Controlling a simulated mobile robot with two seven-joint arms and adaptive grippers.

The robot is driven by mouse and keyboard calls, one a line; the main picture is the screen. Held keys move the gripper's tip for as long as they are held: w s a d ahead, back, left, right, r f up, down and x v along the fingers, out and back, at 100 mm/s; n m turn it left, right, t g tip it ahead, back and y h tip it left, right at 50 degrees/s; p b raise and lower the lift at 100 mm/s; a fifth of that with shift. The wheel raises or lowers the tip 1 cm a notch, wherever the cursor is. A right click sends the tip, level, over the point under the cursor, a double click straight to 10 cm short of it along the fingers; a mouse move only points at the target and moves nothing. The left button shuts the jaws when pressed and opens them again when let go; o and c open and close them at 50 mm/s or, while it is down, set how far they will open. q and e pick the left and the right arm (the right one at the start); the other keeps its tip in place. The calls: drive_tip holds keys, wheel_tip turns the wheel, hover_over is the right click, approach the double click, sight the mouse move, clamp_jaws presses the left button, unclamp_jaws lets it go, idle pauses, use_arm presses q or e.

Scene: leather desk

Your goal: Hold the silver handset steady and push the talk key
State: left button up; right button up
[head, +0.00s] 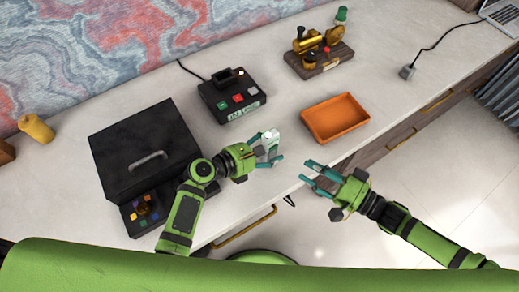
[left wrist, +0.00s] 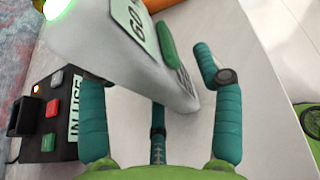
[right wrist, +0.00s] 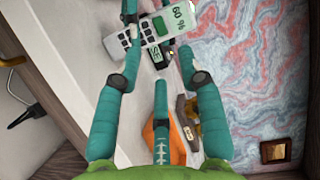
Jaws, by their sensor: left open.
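The silver handset (head: 272,143) stands near the desk's front edge, between the fingers of my left gripper (head: 268,149). In the left wrist view the handset (left wrist: 125,55) is large and tilted between the open fingers (left wrist: 157,110), with a gap on the right side. Its lit display reads 60, with a green talk key (left wrist: 166,43) and a keypad beside it. In the right wrist view the handset (right wrist: 129,40) shows its keys and 60 % display. My right gripper (head: 310,175) is open and empty, right of the handset, its fingers pointing towards it.
A black base box (head: 232,95) with coloured buttons stands behind the handset. A large black case (head: 140,140) with a handle is left. An empty orange tray (head: 335,117) is right, with a brass device (head: 318,52) behind it.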

use_arm(q)
drive_tip(key=shift+d, duration=0.1)
clamp_jaws()
use_arm(e)
clamp_jaws()
use_arm(q)
drive_tip(key=shift+f, duration=0.1)
idle(0.9)
